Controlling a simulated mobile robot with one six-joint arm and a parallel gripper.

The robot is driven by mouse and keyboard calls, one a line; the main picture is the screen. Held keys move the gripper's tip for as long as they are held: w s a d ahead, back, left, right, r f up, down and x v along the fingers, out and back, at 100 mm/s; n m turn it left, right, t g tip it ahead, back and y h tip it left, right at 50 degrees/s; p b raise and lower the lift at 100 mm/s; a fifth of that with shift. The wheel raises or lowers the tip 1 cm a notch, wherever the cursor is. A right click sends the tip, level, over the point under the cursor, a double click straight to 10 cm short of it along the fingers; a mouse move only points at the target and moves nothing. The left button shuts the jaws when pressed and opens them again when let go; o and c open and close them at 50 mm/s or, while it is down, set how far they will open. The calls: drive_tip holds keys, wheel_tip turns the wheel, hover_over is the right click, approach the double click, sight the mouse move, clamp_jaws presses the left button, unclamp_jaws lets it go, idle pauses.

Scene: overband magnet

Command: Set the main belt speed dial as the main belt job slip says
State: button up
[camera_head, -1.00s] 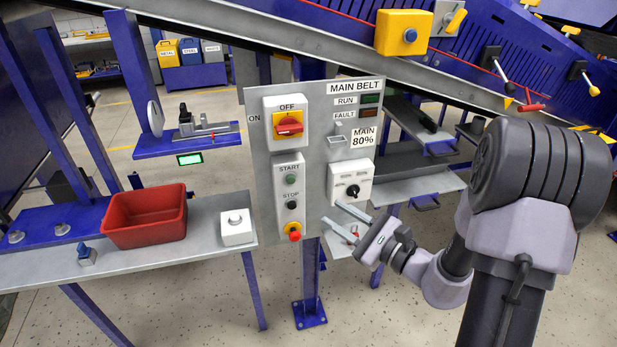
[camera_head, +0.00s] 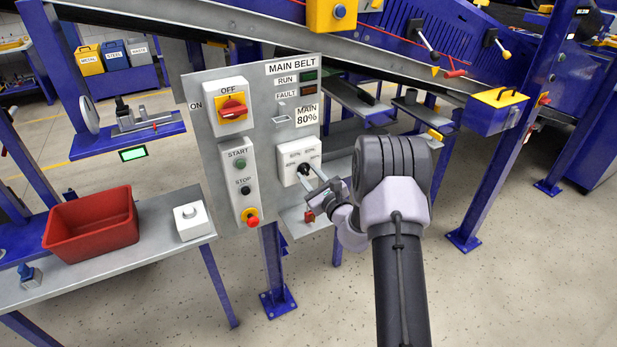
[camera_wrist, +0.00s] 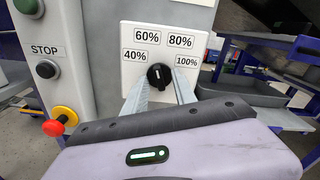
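The main belt speed dial (camera_wrist: 160,76) is a black knob on a white plate marked 40%, 60%, 80% and 100% in the wrist view. Its pale mark points up, slightly left, between the 60% and 80% labels; the exact setting is hard to tell. In the head view the dial (camera_head: 304,168) is partly hidden by my fingers. The main belt job slip (camera_head: 307,115) reads "MAIN 80%" on the grey panel above the dial. My gripper (camera_wrist: 160,92) is open, its two fingertips at either side of the dial's lower part; I cannot tell if they touch it.
The grey panel (camera_head: 265,75) also bears a red rotary switch (camera_head: 233,108) and a start/stop box with a red emergency button (camera_head: 252,220) left of the dial. A red bin (camera_head: 92,225) and white button box (camera_head: 192,221) sit on the left bench.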

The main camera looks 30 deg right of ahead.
drive_tip(key=shift+w, duration=0.25)
clamp_jaws()
